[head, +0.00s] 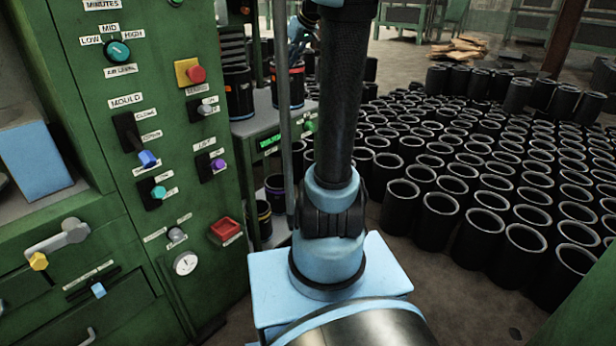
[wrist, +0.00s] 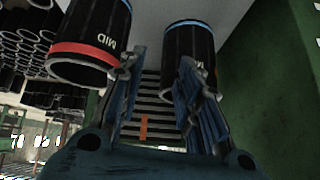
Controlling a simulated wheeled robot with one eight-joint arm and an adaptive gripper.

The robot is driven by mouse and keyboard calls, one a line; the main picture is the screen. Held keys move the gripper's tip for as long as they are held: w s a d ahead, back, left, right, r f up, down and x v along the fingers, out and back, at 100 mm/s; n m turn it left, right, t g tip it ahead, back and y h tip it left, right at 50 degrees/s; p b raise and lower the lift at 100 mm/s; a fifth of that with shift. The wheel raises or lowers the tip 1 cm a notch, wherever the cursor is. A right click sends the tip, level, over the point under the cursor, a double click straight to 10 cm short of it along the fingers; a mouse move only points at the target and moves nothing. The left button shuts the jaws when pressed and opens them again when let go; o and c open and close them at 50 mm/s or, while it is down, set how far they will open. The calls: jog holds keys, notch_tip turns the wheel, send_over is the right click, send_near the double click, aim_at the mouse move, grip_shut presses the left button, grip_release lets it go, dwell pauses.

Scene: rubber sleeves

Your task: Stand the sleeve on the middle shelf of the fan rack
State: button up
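In the wrist view, which looks upside down, my gripper (wrist: 158,100) has its two blue fingers spread, with a slatted grille visible in the gap. A black sleeve with a red band and MID lettering (wrist: 90,45) is left of the left finger. A second black sleeve with a blue band (wrist: 188,45) is partly hidden behind the right finger. Both stand on a pale surface. In the head view, the rack (head: 268,145) carries dark sleeves on an upper level, including a red-banded one (head: 290,86) and another at its left (head: 238,95). My arm hides most of my gripper there.
Lower in the rack are a purple-banded sleeve (head: 275,188) and a yellow-banded sleeve (head: 263,215). A green control panel (head: 150,100) stands close on the left. Many plain black sleeves (head: 480,200) crowd the floor on the right.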

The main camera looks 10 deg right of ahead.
jog(key=s+f+m+g+h, duration=0.1)
jog(key=s+f, duration=0.8)
jog(key=s, duration=0.3)
jog(key=s+f+m+g+h, duration=0.1)
jog(key=s+f+m, duration=0.1)
jog(key=s+f, duration=0.7)
jog(key=s+a+f+m+g+h, duration=0.1)
jog(key=s+f+m+g+h, duration=0.1)
jog(key=s+f, duration=0.8)
jog(key=s, duration=0.6)
jog(key=shift+s+a, duration=0.1)
jog(key=shift+w+f, duration=0.25)
jog(key=shift+w, duration=0.25)
